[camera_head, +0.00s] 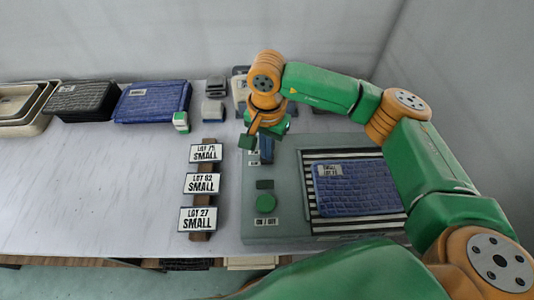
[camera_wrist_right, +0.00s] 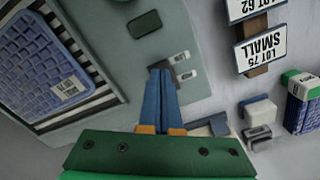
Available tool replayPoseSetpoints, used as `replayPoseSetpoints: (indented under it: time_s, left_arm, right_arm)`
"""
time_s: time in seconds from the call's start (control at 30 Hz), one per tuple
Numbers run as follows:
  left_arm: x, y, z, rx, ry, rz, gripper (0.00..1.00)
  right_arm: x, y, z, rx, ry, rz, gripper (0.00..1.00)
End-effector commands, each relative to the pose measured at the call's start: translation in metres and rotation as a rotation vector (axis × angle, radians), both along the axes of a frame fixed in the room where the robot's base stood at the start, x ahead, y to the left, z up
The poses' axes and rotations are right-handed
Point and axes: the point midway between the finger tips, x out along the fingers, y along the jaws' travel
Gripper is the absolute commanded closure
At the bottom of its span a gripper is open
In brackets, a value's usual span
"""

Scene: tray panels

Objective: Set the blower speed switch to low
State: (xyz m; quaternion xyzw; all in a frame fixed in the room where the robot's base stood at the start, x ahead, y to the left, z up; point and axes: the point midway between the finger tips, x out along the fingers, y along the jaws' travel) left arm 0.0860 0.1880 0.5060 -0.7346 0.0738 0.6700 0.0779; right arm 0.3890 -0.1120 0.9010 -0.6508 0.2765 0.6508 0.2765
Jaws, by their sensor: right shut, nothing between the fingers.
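The grey-green machine panel (camera_head: 285,233) stands on the table at the centre right. My right gripper (camera_head: 266,160) points down at the panel's far left part, its blue fingers shut and empty. In the right wrist view the shut fingertips (camera_wrist_right: 160,72) are at the panel beside two small white labels (camera_wrist_right: 183,66), whose text is too small to read. The blower speed switch cannot be made out; the fingers may hide it. Whether they touch anything there is unclear. My left gripper is not in view.
A green round button (camera_head: 265,203) marked ON / OFF and a dark rectangle (camera_head: 265,184) lie nearer on the panel. A blue tray (camera_head: 355,187) lies on the striped bed. Lot signs (camera_head: 202,184) stand left; small blocks (camera_head: 213,110) lie behind.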

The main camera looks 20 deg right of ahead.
Motion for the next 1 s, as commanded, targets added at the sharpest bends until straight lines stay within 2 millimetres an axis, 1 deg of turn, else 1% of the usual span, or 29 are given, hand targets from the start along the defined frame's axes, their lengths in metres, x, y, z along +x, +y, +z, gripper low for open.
replayPoseSetpoints:
  time_s: [0.77,0.87,1.0]
  left_arm:
    - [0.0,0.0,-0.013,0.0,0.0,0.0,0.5]
    - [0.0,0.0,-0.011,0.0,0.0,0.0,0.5]
    - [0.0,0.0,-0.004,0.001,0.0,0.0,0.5]
  right_arm:
    - [0.0,0.0,-0.012,0.0,0.0,0.0,1.0]
    - [0.0,0.0,-0.011,-0.001,-0.001,0.0,1.0]
    - [0.0,0.0,0.0,-0.001,-0.001,0.0,1.0]
